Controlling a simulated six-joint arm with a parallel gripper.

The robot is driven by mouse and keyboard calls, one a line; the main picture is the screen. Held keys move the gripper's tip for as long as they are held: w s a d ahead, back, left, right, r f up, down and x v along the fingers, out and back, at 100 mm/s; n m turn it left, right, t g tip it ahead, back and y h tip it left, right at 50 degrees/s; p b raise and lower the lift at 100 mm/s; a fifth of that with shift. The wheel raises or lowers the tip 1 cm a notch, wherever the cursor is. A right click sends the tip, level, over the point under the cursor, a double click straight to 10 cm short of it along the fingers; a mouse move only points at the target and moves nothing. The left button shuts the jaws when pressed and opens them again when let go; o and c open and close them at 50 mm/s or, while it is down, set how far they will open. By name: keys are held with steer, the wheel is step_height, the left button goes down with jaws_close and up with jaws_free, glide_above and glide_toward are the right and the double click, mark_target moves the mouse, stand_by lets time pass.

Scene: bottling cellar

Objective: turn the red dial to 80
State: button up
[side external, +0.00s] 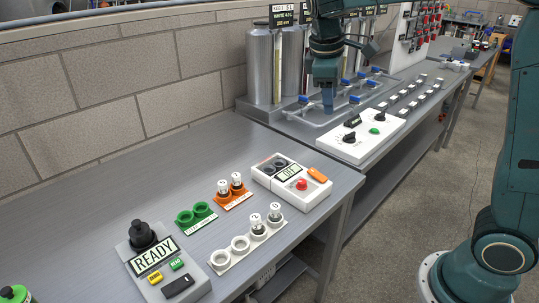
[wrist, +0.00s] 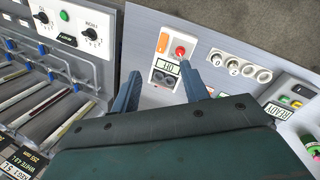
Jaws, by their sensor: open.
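The red dial (side external: 302,184) is a small round knob on a white box (side external: 265,182) near the table's right end. A small display (side external: 290,170) sits beside it; its text is too small to read surely. In the wrist view the red dial (wrist: 180,51) shows between and beyond the fingers, nearer the right one. My gripper (side external: 327,108) is raised behind the box, over the neighbouring bench with pipes, apart from the dial. In the wrist view my gripper (wrist: 161,72) has its fingers spread, with nothing between them. The dial's pointer and scale cannot be made out.
A white panel (side external: 345,151) with black knobs and a green button stands right of the box. Pipes with blue valves (side external: 355,99) lie below my gripper. Orange (side external: 236,201), green and white holders and a READY unit (side external: 170,285) stand left. The table's back left is clear.

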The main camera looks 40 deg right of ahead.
steer(key=n+g, duration=0.2)
glide_above(302, 181)
steer(key=a, duration=0.2)
step_height(302, 181, down, 6)
steer(key=w+a+f+n+g, duration=0.1)
steer(key=w+a+f, duration=0.1)
steer(key=w+f, duration=0.2)
step_height(302, 181, down, 3)
steer(key=shift+w+a+f, duration=0.1)
steer(key=shift+w+a, duration=0.05)
steer(key=shift+a, duration=0.05)
steer(key=shift+d+f, duration=0.25)
steer(key=shift+s+x, duration=0.15)
steer(key=shift+x, duration=3.1)
steer(key=shift+s+x, duration=0.2)
steer(key=shift+x, duration=3.1)
steer(key=shift+a, duration=0.15)
